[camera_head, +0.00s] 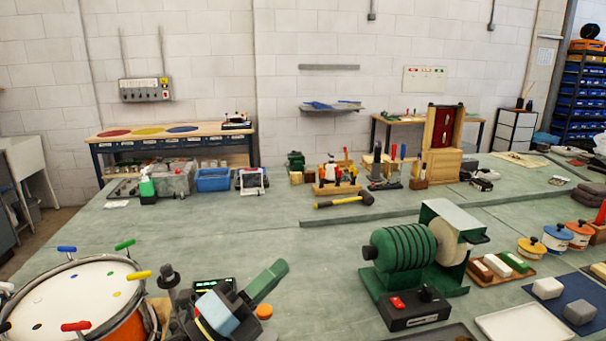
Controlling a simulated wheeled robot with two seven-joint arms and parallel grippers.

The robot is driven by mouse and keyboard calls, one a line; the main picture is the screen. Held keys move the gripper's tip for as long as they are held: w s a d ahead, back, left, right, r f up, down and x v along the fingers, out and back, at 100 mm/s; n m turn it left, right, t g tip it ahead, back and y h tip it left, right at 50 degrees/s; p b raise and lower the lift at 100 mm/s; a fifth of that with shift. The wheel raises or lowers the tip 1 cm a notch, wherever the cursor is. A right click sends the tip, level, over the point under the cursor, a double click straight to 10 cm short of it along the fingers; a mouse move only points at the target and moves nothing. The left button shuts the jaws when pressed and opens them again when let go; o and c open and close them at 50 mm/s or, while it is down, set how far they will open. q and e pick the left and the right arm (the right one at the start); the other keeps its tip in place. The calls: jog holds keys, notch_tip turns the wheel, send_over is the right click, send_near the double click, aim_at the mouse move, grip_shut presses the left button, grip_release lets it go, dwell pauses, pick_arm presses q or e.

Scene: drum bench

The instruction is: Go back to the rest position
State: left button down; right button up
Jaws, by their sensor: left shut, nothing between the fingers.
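My left gripper (188,318) seems to be the dark shape low in the picture, just right of the drum. It is shut with nothing held; its outline blends with the dark and light-blue items around it. The drum (75,298) has a white head with coloured dots, an orange shell and several coloured T-handles around its rim. My right gripper does not show.
A green machine with a ribbed drum (402,247) stands right of centre, its black switch box (415,311) in front. A green block (266,281) and an orange disc (264,311) sit near the gripper. A mallet (344,201) lies farther back. The bench middle is fairly clear.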

pick_arm(q)
jog(key=s+a+f+n+y, duration=0.2)
jog(key=a+f+n+y, duration=0.55)
jog(key=n, duration=0.35)
jog(key=s+a+f+n+y, duration=0.2)
jog(key=a+f+n+y, duration=0.6)
jog(key=n, duration=0.4)
jog(key=s+a+f+n+g, duration=0.1)
jog(key=s+f+n+g, duration=0.2)
jog(key=s+f+g, duration=0.55)
jog(key=s+a+f+n+g, duration=0.1)
jog(key=s+f+n+g, duration=0.3)
jog(key=s, duration=0.8)
notch_tip(320, 180, down, 23)
jog(key=s+m, duration=0.1)
jog(key=s+a+f+g+y, duration=0.1)
jog(key=s+a+f, duration=0.1)
jog(key=s+f, duration=1.4)
jog(key=shift+s+a+f+m, duration=0.3)
jog(key=shift+s+a, duration=0.1)
jog(key=shift+s, duration=0.15)
